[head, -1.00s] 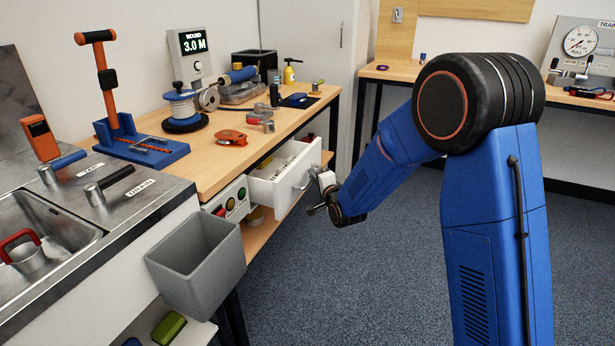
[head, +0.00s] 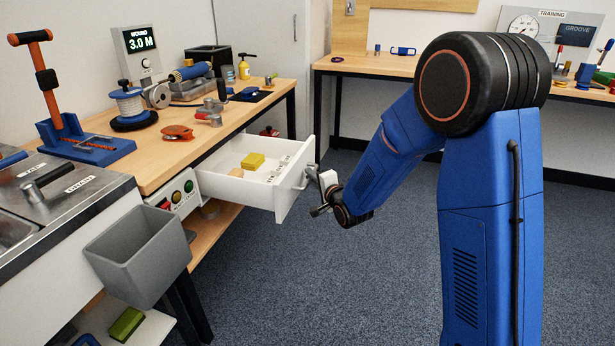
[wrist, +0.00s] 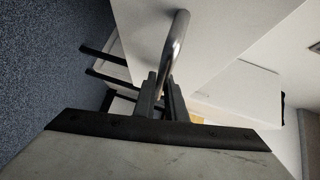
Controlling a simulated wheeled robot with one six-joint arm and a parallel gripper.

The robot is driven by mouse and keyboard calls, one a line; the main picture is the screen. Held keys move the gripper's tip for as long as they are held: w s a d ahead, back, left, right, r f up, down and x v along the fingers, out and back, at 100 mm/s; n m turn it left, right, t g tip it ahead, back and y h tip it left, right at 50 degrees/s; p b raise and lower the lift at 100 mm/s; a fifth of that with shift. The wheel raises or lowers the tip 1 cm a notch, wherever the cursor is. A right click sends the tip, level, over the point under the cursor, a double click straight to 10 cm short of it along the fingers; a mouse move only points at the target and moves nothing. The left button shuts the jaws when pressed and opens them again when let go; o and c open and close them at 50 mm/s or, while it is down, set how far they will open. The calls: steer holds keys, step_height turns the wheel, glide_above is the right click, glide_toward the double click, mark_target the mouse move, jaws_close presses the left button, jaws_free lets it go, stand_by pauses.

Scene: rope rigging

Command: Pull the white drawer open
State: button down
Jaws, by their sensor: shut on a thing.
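The white drawer (head: 292,188) is pulled well out from under the wooden workbench in the head view. The far part of the handle's mount is hidden behind the fingers.
The grey bin (head: 138,255) hangs at the near end of the bench, by the sink counter. A button panel (head: 178,193) sits left of the drawer. The bench top (head: 160,165) holds a spool, a display and tools. The carpeted floor (head: 330,280) before the drawer is clear.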

steer(key=shift+d+f, duration=0.1)
steer(key=c, duration=1.8)
jaws_free()
steer(key=v, duration=1.2)
steer(key=shift+s, duration=0.1)
